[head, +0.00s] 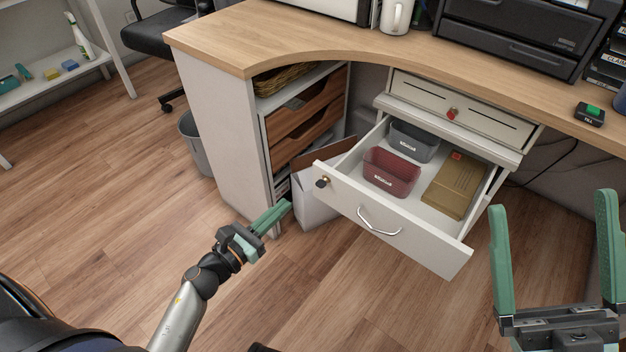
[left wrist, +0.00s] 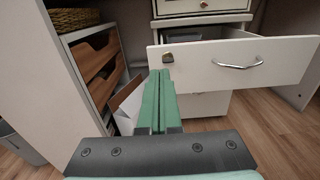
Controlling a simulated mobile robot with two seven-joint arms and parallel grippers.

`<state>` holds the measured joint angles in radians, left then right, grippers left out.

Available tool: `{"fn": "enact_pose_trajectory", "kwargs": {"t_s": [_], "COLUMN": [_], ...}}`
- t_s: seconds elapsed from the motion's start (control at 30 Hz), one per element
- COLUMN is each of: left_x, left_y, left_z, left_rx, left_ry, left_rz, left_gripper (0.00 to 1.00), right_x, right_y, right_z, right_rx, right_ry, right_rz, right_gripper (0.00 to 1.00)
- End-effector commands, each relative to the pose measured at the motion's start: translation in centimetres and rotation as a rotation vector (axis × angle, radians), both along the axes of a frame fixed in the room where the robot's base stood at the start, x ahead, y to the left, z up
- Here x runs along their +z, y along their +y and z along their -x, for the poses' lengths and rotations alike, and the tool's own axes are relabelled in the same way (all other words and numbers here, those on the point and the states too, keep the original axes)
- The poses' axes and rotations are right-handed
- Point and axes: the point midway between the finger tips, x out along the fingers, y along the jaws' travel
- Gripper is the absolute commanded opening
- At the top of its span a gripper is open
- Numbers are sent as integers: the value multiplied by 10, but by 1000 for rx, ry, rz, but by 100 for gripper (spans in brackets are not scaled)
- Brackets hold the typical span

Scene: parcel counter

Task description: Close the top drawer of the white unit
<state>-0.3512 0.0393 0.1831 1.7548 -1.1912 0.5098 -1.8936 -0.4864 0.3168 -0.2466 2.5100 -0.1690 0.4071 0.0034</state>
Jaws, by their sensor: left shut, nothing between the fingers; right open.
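The white unit (head: 482,147) stands under the wooden counter. Its top drawer (head: 396,231) is pulled well out, with a silver bar handle (head: 380,222) and a lock knob at the front's left end. The drawer front also shows in the left wrist view (left wrist: 210,68). My left gripper (head: 286,206) is shut and empty, to the left of the drawer front and apart from it in the head view. In the left wrist view its fingers (left wrist: 160,76) point at the front's left end, below the lock. My right gripper (head: 552,202) is open and empty, to the right of the drawer.
Inside the drawer are a red bin (head: 390,172), a grey bin (head: 414,140) and a brown parcel (head: 455,184). An open white carton (head: 314,208) stands on the floor left of the drawer. A shelf unit (head: 220,124) stands further left. Floor before the drawer is clear.

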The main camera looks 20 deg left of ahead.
Motion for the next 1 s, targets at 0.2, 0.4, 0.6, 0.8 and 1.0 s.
{"fn": "enact_pose_trajectory", "kwargs": {"t_s": [0.2, 0.4, 0.6, 0.8, 1.0], "left_x": [1, 1, 1, 1, 1], "left_y": [-15, -27, -35, -37, -37], "left_z": [-45, -82, -105, -112, -112], "left_rx": [-2, -1, -1, -1, -1], "left_ry": [-3, -3, -1, 0, 0], "left_rz": [3, 5, 6, 6, 5], "left_gripper": [0, 0, 0, 0, 0], "right_x": [-2, -5, -8, -9, -9], "right_y": [0, -1, 0, 0, 0], "right_z": [0, 0, 0, -1, -1], "right_rx": [0, 1, 1, 1, 1], "right_ry": [0, 1, 3, 4, 4], "right_rz": [-3, -8, -7, -6, -6], "right_gripper": [100, 100, 100, 100, 100]}}
